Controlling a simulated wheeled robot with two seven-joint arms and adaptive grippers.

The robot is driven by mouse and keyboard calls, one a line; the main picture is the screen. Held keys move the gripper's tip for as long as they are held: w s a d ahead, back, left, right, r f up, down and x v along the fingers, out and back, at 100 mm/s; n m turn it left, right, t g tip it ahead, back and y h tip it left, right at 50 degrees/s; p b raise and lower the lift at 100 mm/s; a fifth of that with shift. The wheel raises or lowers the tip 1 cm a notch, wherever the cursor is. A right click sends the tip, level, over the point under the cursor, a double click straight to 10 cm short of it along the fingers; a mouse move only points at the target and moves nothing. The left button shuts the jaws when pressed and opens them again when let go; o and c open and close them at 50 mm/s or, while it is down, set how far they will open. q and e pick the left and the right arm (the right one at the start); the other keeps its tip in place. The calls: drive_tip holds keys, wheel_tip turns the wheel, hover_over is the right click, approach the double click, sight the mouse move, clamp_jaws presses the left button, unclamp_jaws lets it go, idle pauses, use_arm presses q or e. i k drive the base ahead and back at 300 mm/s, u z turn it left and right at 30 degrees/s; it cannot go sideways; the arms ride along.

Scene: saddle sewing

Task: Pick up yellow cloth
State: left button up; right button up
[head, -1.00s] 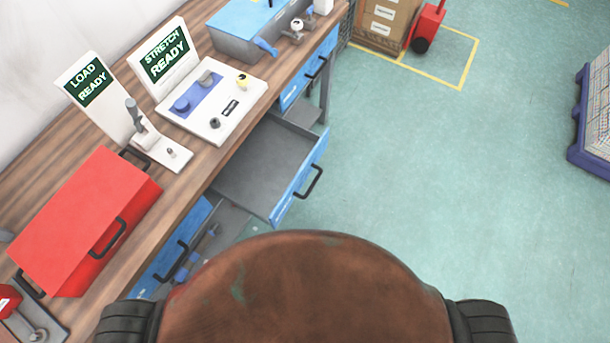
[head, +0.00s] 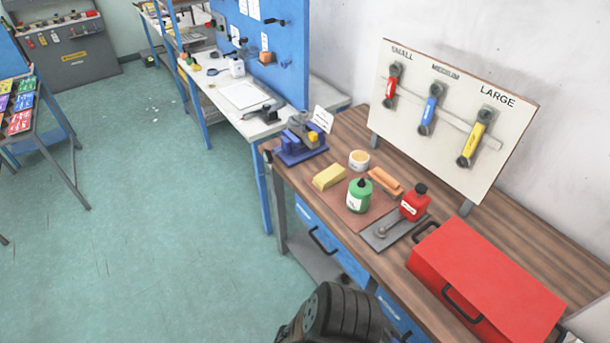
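A yellow block-like folded piece (head: 328,177), which looks like the yellow cloth, lies on the wooden workbench (head: 525,232) in the head view. It rests at the far left corner of a brown mat (head: 343,209), close to the bench's front edge. A green bottle (head: 358,195) stands just to its right, and a round tub (head: 359,160) is behind it. Nothing covers the cloth. Neither of my grippers is in view; only a black part of my own body shows at the bottom.
An orange block (head: 386,181), a red bottle (head: 415,203) on a metal plate and a red toolbox (head: 487,282) share the bench. A wrench board (head: 449,124) stands behind. Floor (head: 170,215) at left is clear.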

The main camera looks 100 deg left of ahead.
sight(332, 175)
drive_tip(key=u, duration=3.15)
drive_tip(key=k, duration=1.25)
drive_tip(key=u, duration=0.2)
drive_tip(key=i, duration=0.75)
drive_tip(key=z, duration=0.2)
